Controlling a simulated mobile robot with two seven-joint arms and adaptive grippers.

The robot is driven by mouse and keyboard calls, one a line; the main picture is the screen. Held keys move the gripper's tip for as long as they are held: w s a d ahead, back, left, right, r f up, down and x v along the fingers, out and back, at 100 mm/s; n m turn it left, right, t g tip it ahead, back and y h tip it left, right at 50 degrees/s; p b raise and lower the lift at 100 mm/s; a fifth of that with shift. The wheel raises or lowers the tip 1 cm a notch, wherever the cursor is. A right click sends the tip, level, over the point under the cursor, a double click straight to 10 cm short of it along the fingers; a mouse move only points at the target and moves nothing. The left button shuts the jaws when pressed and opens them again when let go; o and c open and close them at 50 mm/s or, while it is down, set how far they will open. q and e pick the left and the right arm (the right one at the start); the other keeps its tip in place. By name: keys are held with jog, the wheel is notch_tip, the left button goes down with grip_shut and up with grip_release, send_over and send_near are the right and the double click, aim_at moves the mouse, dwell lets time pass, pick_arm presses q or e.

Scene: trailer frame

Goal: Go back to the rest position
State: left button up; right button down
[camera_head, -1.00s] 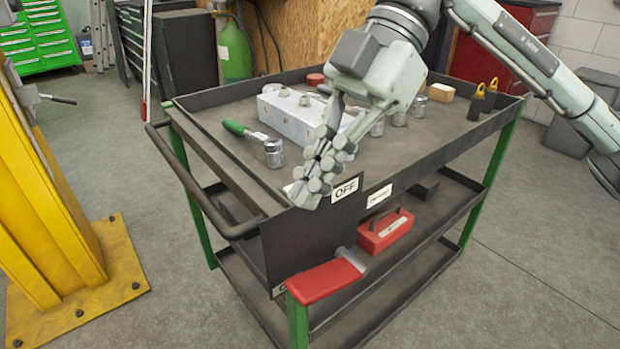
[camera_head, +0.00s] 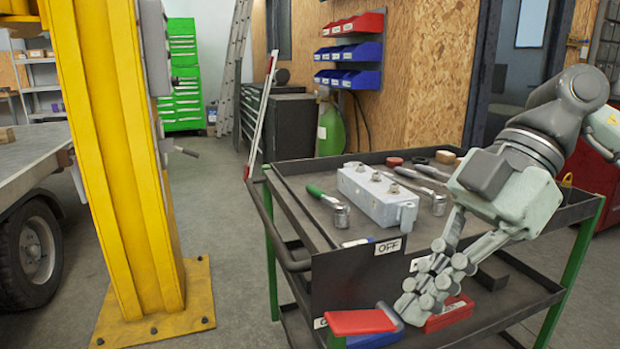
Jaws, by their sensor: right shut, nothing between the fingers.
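My right gripper (camera_head: 432,287) is shut and empty. It hangs over the near side of the tool cart (camera_head: 298,195), with its fingers pointing down and to the left, in front of the cart's lower shelf. It partly hides a red box (camera_head: 450,311) on that shelf. The arm comes in from the right edge. My left gripper is not in view.
The cart top holds a grey metal box (camera_head: 372,196), a green-handled ratchet (camera_head: 318,193) and other tools. A red-topped part (camera_head: 361,322) sticks out at the cart's near corner. A yellow post (camera_head: 110,150) and a trailer (camera_head: 30,165) stand left. Grey floor lies between post and cart.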

jog(key=w+a+r+n+t+y, duration=0.1)
jog(key=w+a+r+y, duration=0.15)
jog(key=a+y, duration=0.2)
jog(key=w+a+r+t+y, duration=0.1)
jog(key=w+a+r+y, duration=0.15)
jog(key=y, duration=0.35)
jog(key=w+d+m+t, duration=0.75)
jog(key=w+t, duration=0.45)
jog(key=t, duration=0.2)
jog(key=w+d+f+m+t+h, duration=0.2)
jog(key=d+f+m+h, duration=0.7)
jog(key=d+f+h, duration=1.1)
jog(key=s+d+f+n+g+h, duration=0.1)
jog(key=s+d+f+g+h, duration=0.4)
jog(key=s+d+f+g, duration=0.9)
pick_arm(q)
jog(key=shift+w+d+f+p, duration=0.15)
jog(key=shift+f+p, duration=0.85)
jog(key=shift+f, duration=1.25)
pick_arm(e)
jog(key=s+a+f+m+y, duration=0.3)
jog(key=s+a+f, duration=0.2)
jog(key=a+f, duration=0.4)
jog(key=s+a+f+m+t+y, duration=0.1)
jog(key=s+a+f+m+y, duration=0.2)
jog(key=s+a+f, duration=0.3)
jog(key=shift+s+a+f+t, duration=0.2)
jog(key=shift+a+f+t, duration=0.1)
jog(key=shift+a+f, duration=1.85)
